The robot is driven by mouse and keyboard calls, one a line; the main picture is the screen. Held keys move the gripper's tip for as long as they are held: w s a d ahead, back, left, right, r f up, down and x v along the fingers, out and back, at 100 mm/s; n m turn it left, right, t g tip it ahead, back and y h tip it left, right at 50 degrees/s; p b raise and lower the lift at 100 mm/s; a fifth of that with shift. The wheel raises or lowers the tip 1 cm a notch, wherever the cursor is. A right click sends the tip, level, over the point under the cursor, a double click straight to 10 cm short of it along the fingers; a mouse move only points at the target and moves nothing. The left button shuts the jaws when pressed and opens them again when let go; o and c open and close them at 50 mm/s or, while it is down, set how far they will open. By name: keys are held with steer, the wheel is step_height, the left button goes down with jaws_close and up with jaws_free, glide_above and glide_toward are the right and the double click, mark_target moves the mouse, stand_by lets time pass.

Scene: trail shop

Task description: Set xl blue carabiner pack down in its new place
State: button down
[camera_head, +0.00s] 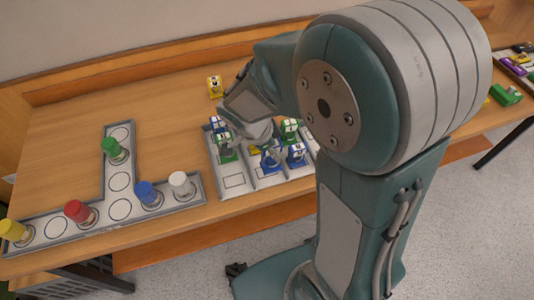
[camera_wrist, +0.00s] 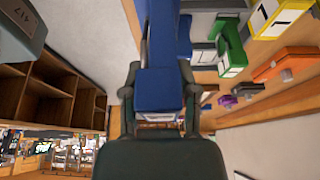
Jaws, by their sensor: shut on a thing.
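My gripper (camera_head: 262,138) is over the grey sectioned tray (camera_head: 233,181). It is shut on a blue pack (camera_head: 269,159), which is partly hidden by the fingers. In the wrist view, the blue pack (camera_wrist: 158,91) fills the space between my two fingers (camera_wrist: 158,100). Another blue pack (camera_head: 296,152) stands close to its right in the tray. A blue-and-white pack (camera_head: 217,124) is at the tray's back left. I cannot read any size label on the held pack, nor tell whether its base touches the tray.
Green packs (camera_head: 226,149) (camera_head: 290,127) stand in the tray, close to my gripper. A yellow pack (camera_head: 215,86) stands on the table behind. At left, a grey tray with circles (camera_head: 58,226) holds several coloured bottles. My arm hides the tray's right end. The tray's front left section looks bare.

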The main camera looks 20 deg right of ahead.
steer(key=shift+w+a+f, duration=0.1)
steer(key=shift+w+f, duration=0.4)
steer(key=shift+f, duration=0.6)
steer(key=shift+w+f, duration=0.5)
steer(key=shift+f, duration=0.6)
steer(key=shift+w+a+f, duration=0.1)
steer(key=shift+w+f, duration=0.4)
steer(key=shift+f, duration=0.6)
steer(key=shift+c, duration=1.9)
jaws_free()
steer(key=shift+f, duration=0.1)
